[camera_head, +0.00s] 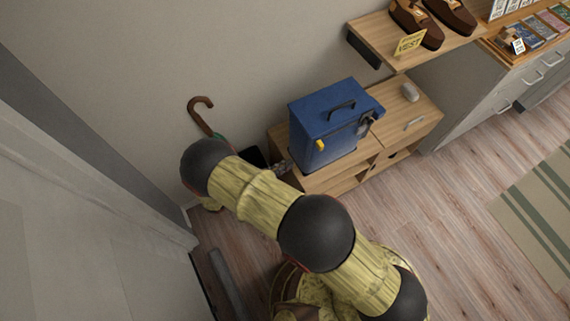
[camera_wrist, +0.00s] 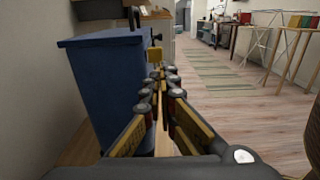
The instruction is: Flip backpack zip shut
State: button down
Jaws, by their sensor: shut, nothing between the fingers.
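The blue backpack (camera_head: 322,123) is boxy and stands upright on the low wooden unit, with a dark handle (camera_head: 341,109) on its top. A small yellow tab (camera_head: 320,145) shows on its side facing me. In the wrist view the backpack (camera_wrist: 105,85) fills the left side, and the yellow tab (camera_wrist: 154,57) lies just beyond my fingertips. My gripper (camera_wrist: 161,77) is shut and empty, beside the backpack's side. I cannot tell whether it touches the tab. In the head view my arm hides most of the gripper. The zip's line is too small to make out.
The low wooden unit (camera_head: 424,118) also bears a grey mouse-like object (camera_head: 410,91). A shelf above holds brown shoes (camera_head: 418,24) and a yellow sign (camera_head: 409,43). A brown cane handle (camera_head: 200,108) stands left by the wall. Free floor (camera_head: 440,210) lies to the right.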

aim_at(319, 148)
jog(key=b+x, duration=0.1)
jog(key=x, duration=0.9)
jog(key=shift+w+d+b, duration=0.25)
jog(key=shift+b, duration=0.05)
jog(key=x, duration=0.5)
jog(key=shift+a, duration=0.1)
jog(key=p+v, duration=0.1)
jog(key=v, duration=1.3)
jog(key=shift+p, duration=0.4)
jog(key=shift+s, duration=0.1)
